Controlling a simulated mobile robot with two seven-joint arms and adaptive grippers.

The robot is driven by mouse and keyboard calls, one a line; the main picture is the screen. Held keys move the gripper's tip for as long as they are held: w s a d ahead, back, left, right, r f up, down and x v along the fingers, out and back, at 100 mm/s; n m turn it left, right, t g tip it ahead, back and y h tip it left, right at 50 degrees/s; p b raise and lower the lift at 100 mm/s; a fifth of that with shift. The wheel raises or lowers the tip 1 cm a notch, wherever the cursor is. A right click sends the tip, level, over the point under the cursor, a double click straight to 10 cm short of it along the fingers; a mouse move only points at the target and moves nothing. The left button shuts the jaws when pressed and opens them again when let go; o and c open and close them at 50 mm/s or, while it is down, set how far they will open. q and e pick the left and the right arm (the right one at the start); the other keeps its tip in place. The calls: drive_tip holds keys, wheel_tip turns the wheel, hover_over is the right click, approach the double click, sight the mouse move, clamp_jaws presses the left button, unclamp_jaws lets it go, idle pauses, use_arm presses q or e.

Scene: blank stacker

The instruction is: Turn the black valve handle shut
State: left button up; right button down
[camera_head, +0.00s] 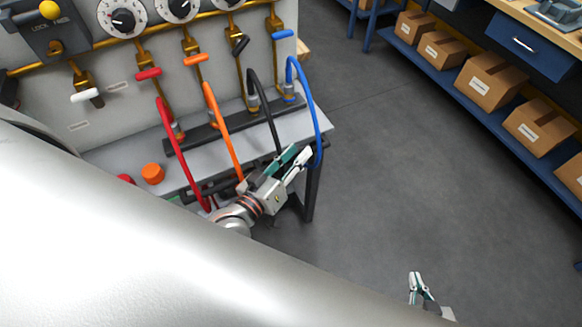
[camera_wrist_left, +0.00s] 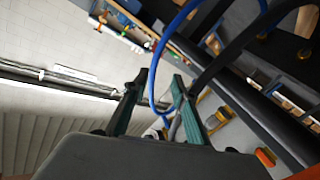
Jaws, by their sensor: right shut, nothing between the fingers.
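The black valve handle (camera_head: 240,46) is on the brass pipe at the right part of the grey panel, between the orange handle (camera_head: 196,59) and the blue handle (camera_head: 283,34). It sits at a slant. My left gripper (camera_head: 300,153) is well below it, at the front edge of the bench, near the black hose (camera_head: 263,110) and blue hose (camera_head: 315,105). In the left wrist view its fingers (camera_wrist_left: 160,88) stand apart, and the blue hose shows between them; whether it is touched I cannot tell. My right gripper (camera_head: 415,275) is shut and empty over the floor at the lower right.
The red handle (camera_head: 148,73) and white handle (camera_head: 85,95) are further left. Red (camera_head: 175,150) and orange (camera_head: 222,130) hoses hang over the bench (camera_head: 130,157). An orange knob (camera_head: 153,173) stands on it. Shelves with boxes (camera_head: 490,80) line the right; the floor between is clear.

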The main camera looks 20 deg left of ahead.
use_arm(q)
drive_tip(key=shift+s+f+m+g, duration=0.3)
drive_tip(key=shift+s+f+m, duration=0.15)
drive_tip(key=shift+f, duration=0.25)
drive_tip(key=shift+s+f+m+g, duration=0.35)
drive_tip(key=shift+s+f, duration=0.1)
drive_tip(key=shift+f, duration=0.3)
drive_tip(key=shift+s+f+m+g, duration=0.25)
drive_tip(key=shift+s+f+m, duration=0.2)
drive_tip(key=shift+f, duration=0.25)
use_arm(e)
drive_tip(key=shift+w+a+r, duration=0.2)
drive_tip(key=shift+w+a, duration=0.05)
drive_tip(key=shift+w, duration=0.1)
use_arm(q)
drive_tip(key=shift+o, duration=0.3)
